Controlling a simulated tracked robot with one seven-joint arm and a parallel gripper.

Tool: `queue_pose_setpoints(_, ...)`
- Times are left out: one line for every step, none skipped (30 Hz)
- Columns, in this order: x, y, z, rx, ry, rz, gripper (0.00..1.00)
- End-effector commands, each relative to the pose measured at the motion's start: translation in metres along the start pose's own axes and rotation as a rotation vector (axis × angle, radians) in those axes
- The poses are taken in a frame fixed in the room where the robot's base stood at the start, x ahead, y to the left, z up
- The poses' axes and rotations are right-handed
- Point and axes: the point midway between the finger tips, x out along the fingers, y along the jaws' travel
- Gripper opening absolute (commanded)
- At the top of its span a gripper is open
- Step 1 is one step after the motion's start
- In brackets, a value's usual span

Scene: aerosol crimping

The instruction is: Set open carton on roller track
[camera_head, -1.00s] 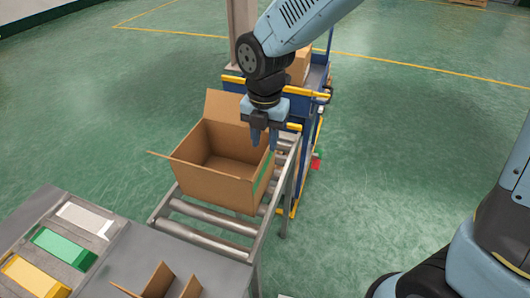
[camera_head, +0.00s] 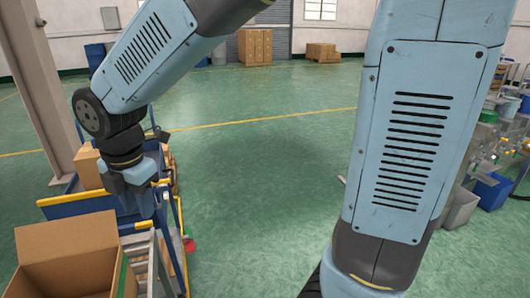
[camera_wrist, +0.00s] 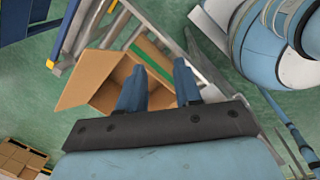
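The open brown carton (camera_head: 68,240) is cut off at the lower left of the head view, with a flap standing up at its far side. It sits upright on the metal roller track (camera_head: 140,252). My gripper (camera_head: 146,208) is just to the right of the carton, above the track's side. In the wrist view my gripper (camera_wrist: 159,78) has its two blue fingers apart with nothing held between them. The carton (camera_wrist: 88,78) shows beyond the fingers, with a green stripe along one side. Its near part is hidden by the fingers and gripper body.
A blue cart (camera_head: 62,207) with yellow edges and a brown box (camera_head: 88,168) stands at the track's far end. A column (camera_head: 48,85) rises behind it. Green floor (camera_head: 265,200) is open in the middle. Blue bins (camera_head: 492,190) and equipment stand at the right.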

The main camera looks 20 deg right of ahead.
Motion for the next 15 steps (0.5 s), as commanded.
queue_pose_setpoints(-0.012, -0.013, 0.018, 0.141, -0.015, 0.025, 0.34)
queue_pose_setpoints(-0.018, -0.020, 0.028, 0.229, -0.022, 0.038, 0.34)
queue_pose_setpoints(-0.025, -0.030, 0.040, 0.345, -0.029, 0.055, 0.34)
queue_pose_setpoints(-0.030, -0.038, 0.048, 0.433, -0.034, 0.069, 0.34)
queue_pose_setpoints(-0.036, -0.046, 0.057, 0.521, -0.038, 0.084, 0.34)
queue_pose_setpoints(-0.042, -0.057, 0.067, 0.638, -0.042, 0.103, 0.34)
queue_pose_setpoints(-0.047, -0.066, 0.074, 0.726, -0.044, 0.119, 0.34)
queue_pose_setpoints(-0.052, -0.075, 0.081, 0.813, -0.045, 0.135, 0.34)
queue_pose_setpoints(-0.058, -0.087, 0.089, 0.929, -0.045, 0.157, 0.34)
queue_pose_setpoints(-0.063, -0.096, 0.095, 1.017, -0.044, 0.173, 0.34)
queue_pose_setpoints(-0.067, -0.105, 0.101, 1.104, -0.042, 0.191, 0.34)
queue_pose_setpoints(-0.072, -0.118, 0.107, 1.218, -0.038, 0.214, 0.34)
queue_pose_setpoints(-0.076, -0.127, 0.111, 1.305, -0.034, 0.232, 0.34)
queue_pose_setpoints(-0.080, -0.137, 0.116, 1.392, -0.028, 0.252, 0.34)
queue_pose_setpoints(-0.085, -0.150, 0.120, 1.506, -0.019, 0.277, 0.34)
